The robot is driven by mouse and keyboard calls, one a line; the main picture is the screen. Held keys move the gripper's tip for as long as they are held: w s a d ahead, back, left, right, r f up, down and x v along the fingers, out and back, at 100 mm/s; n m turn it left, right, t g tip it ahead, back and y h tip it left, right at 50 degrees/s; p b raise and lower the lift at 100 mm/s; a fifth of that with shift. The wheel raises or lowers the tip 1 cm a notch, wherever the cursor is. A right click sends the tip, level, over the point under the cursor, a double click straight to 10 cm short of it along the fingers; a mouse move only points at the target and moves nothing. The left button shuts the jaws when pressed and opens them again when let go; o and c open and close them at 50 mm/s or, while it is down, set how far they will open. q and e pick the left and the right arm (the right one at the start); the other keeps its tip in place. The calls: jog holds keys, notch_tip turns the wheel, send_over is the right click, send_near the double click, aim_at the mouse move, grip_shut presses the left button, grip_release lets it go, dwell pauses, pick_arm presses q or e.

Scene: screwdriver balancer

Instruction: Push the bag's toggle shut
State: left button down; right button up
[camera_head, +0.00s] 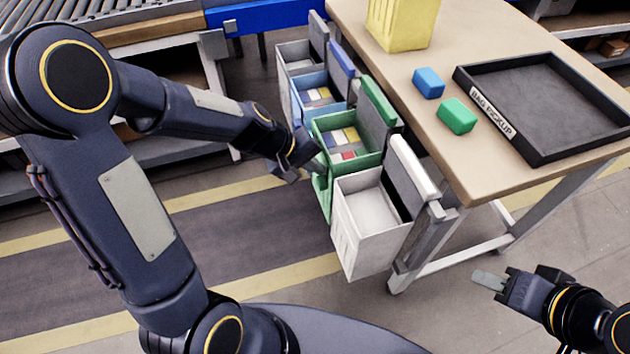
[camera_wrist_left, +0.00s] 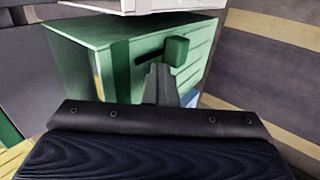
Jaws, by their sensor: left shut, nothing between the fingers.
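The green bag (camera_head: 322,195) hangs at the table's side as an open box, with several small coloured blocks inside. In the left wrist view its green side (camera_wrist_left: 95,70) fills the middle, with a dark slot and a green toggle (camera_wrist_left: 177,50) at the slot's right end. My left gripper (camera_head: 312,166) is shut and empty at the bag's left side. In the left wrist view its fingertips (camera_wrist_left: 158,72) are just below and left of the toggle; I cannot tell whether they touch it. My right gripper (camera_head: 487,281) is at the lower right, away from the bags.
A white bag (camera_head: 362,235) hangs nearer, a blue bag (camera_head: 300,110) and a grey one (camera_head: 287,68) farther. On the table (camera_head: 480,185) are a yellow bag (camera_head: 400,25), a blue block (camera_head: 428,82), a green block (camera_head: 457,116) and a black tray (camera_head: 545,150).

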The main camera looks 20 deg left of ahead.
notch_tip(320, 180, up, 7)
jog(key=p, duration=0.7)
jog(key=shift+a, duration=0.1)
dwell(0.4)
